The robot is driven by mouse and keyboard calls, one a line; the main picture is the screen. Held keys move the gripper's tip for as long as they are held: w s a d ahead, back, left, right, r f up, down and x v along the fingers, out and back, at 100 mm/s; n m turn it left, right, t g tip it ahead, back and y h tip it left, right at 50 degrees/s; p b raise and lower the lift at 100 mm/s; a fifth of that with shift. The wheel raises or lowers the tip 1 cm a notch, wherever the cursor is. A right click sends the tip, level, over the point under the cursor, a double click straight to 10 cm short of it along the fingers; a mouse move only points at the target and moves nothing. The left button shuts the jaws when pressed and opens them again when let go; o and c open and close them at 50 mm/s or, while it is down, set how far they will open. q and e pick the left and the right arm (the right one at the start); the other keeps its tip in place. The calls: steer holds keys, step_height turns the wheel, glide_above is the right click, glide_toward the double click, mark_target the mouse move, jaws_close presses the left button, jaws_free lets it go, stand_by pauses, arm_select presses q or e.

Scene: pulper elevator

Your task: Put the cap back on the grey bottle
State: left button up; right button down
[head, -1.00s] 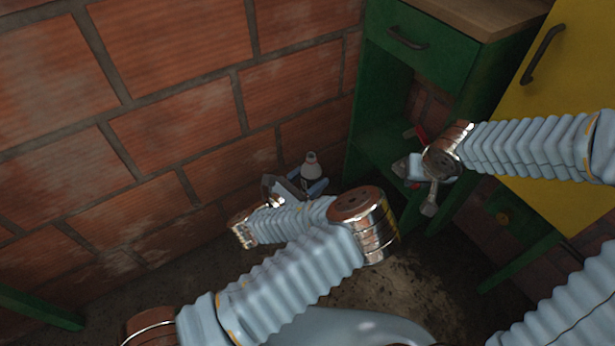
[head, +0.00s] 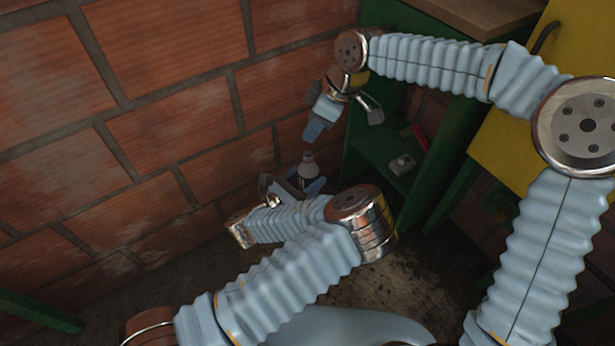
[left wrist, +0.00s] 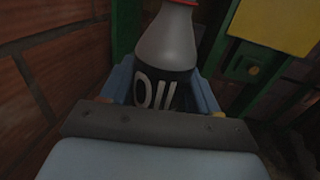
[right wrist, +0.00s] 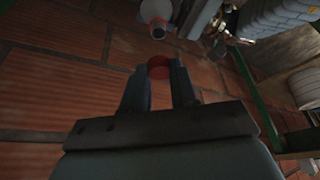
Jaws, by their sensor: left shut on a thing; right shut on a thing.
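The grey bottle (head: 308,170) stands upright in my left gripper (head: 301,186), low beside the brick wall. The left wrist view shows the bottle (left wrist: 166,48) between the fingers, with a dark label reading OIL and a red ring at its neck. My right gripper (head: 313,132) is above the bottle, fingers pointing down. In the right wrist view it is shut on the red cap (right wrist: 159,68), held at the fingertips. The bottle's open neck (right wrist: 158,31) shows there just beyond the cap, apart from it. The cap cannot be made out in the head view.
The brick wall (head: 170,110) runs close along the left and behind both grippers. A green cabinet (head: 370,150) stands at the right; a small grey object (head: 402,164) and a red item (head: 420,136) are on its shelf. A yellow door (head: 570,45) is farther right.

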mark_target(308, 154)
steer(key=shift+s+a+r, duration=0.1)
steer(key=shift+a+r, duration=0.05)
steer(key=shift+a, duration=0.15)
steer(key=shift+f, duration=2.05)
steer(key=shift+f, duration=0.1)
steer(key=shift+f, duration=0.75)
steer(key=shift+f, duration=0.55)
